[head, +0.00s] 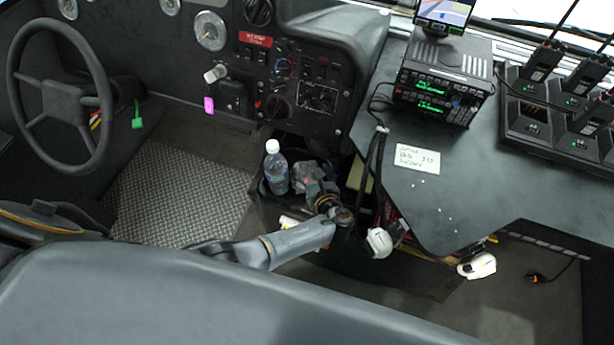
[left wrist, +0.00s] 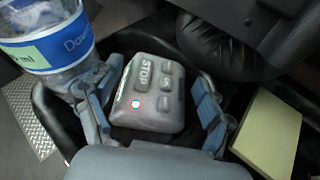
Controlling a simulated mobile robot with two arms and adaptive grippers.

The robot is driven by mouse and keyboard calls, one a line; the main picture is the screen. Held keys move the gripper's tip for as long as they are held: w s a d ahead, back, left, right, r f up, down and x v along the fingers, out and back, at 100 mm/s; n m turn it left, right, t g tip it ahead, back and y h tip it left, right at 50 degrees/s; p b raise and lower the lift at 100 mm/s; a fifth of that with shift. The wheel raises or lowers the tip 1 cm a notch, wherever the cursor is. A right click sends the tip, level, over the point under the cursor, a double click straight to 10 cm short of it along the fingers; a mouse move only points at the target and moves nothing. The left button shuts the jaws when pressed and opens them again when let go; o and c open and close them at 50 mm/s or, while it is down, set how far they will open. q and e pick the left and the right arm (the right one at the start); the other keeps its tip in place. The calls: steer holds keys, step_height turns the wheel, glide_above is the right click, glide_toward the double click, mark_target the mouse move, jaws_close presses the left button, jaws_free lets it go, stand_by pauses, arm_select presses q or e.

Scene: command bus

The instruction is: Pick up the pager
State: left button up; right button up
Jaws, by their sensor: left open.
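The pager, a small grey box with a STOP button, several smaller buttons and a small lit dot, shows in the left wrist view (left wrist: 150,92). It lies in a black-rimmed recess beside a water bottle (left wrist: 50,60). My left gripper (left wrist: 150,108) is open, with one blue-grey finger on each side of the pager. I cannot tell whether the fingers touch it. In the head view my left gripper (head: 318,190) reaches down beside the bottle (head: 276,170), and the pager is hard to make out there. My right gripper does not show.
A yellow pad (left wrist: 272,133) stands close to the right finger. A black desk (head: 450,195) with a note (head: 417,158) and radio gear (head: 440,85) is at the right. A grey seat back (head: 220,305) fills the front. Patterned floor (head: 170,195) lies left of the bottle.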

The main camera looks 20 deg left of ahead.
arm_select(q)
steer(key=c, duration=1.6)
steer(key=shift+r, duration=0.2)
